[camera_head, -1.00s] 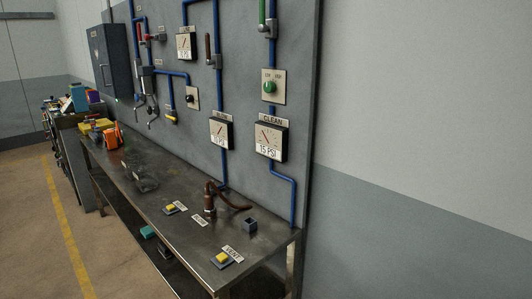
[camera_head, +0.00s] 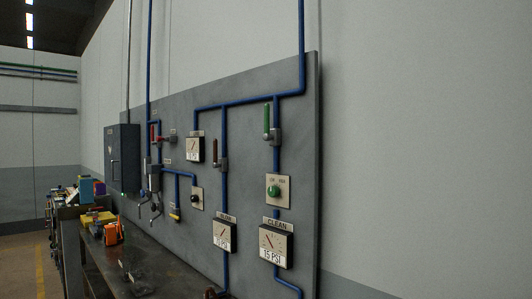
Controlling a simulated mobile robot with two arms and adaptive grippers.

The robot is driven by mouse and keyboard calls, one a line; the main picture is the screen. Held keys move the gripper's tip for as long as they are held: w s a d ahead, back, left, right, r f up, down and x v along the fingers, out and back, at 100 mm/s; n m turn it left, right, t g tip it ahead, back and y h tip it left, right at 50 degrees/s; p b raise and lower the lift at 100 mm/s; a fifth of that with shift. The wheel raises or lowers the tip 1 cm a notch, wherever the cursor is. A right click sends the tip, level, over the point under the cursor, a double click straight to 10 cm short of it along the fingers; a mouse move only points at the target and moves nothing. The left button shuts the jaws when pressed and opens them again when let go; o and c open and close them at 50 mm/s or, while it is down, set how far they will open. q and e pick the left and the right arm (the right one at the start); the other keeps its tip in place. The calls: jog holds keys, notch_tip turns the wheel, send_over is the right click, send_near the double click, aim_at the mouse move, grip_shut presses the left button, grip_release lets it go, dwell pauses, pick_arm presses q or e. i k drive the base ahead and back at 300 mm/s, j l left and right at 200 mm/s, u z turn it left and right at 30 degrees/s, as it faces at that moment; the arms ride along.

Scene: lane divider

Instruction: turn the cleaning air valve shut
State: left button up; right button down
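The cleaning air valve is on the right pipe of the grey wall panel, above the CLEAN gauge (camera_head: 276,244). Its green lever handle (camera_head: 266,119) stands upright, in line with the blue pipe, on a grey valve body (camera_head: 274,137). The CLEAN gauge reads 15 PSI. A plate with a green button (camera_head: 274,191) sits between the valve and the gauge. Neither gripper shows in the head view.
A second valve with a brown upright lever (camera_head: 215,150) is on the pipe to the left, above another gauge (camera_head: 224,234). A red-handled valve (camera_head: 164,139) and a dark cabinet (camera_head: 122,158) are farther left. The workbench (camera_head: 150,262) runs below the panel.

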aim_at(267, 136)
jog(key=i+u, duration=0.2)
jog(key=u, duration=0.25)
jog(key=i+l+u, duration=0.15)
jog(key=u, duration=0.3)
